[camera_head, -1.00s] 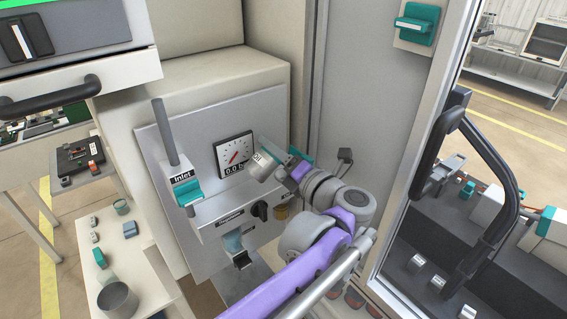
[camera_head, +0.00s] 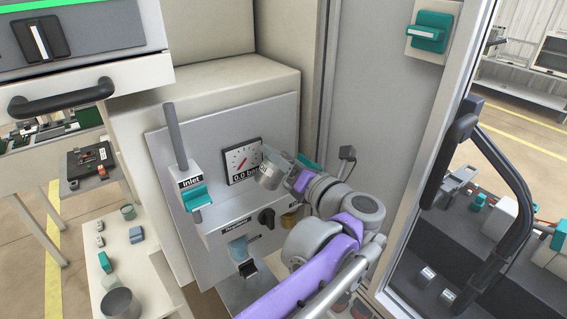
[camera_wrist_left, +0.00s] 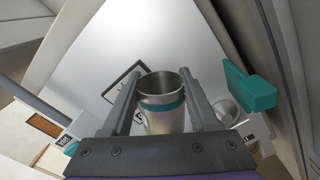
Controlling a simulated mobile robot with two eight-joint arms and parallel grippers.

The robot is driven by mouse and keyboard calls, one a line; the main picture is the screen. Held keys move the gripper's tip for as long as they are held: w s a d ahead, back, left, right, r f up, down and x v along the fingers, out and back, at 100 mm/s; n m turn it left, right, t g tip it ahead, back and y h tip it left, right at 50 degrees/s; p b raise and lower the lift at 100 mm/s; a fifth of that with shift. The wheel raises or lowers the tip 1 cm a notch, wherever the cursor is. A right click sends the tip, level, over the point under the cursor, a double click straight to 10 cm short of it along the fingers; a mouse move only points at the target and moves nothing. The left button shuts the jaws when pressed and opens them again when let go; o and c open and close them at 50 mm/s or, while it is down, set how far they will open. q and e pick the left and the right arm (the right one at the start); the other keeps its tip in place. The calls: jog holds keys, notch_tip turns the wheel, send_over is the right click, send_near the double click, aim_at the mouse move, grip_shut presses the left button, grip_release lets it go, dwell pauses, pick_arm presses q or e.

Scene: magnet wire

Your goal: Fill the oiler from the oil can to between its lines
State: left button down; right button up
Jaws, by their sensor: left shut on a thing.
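My left gripper (camera_head: 282,176) is shut on the oil can (camera_head: 269,177), a small silver open-topped can, held in front of the grey panel beside the gauge. In the left wrist view the oil can (camera_wrist_left: 163,100) stands between the two fingers, with a teal band around it; its mouth shows, but no oil level can be read. An amber bowl (camera_head: 289,220), likely the oiler, is partly hidden behind my arm, below the can. Its lines cannot be made out. My right gripper is not in view.
The panel carries a pressure gauge (camera_head: 242,160), an inlet valve with a teal handle (camera_head: 196,197), a black knob (camera_head: 266,218) and a bluish bowl (camera_head: 238,250). A door frame with a black handle (camera_head: 468,200) stands right.

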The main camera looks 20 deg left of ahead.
pick_arm(q)
jog(key=shift+r+n, duration=0.2)
jog(key=shift+n, duration=0.2)
jog(key=shift+w+a+r+n+p, duration=0.15)
jog(key=shift+n+p, duration=0.3)
jog(key=shift+n, duration=0.75)
jog(key=shift+r+n+p, duration=0.4)
jog(key=shift+n+p, duration=0.15)
jog(key=shift+n, duration=0.35)
jog(key=shift+r+n+p, duration=0.2)
jog(key=shift+n+p, duration=0.3)
jog(key=shift+n, duration=0.5)
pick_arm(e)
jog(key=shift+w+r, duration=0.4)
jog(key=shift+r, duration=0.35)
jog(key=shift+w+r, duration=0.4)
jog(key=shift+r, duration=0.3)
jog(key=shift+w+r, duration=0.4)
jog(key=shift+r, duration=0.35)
pick_arm(q)
jog(key=shift+f, duration=0.1)
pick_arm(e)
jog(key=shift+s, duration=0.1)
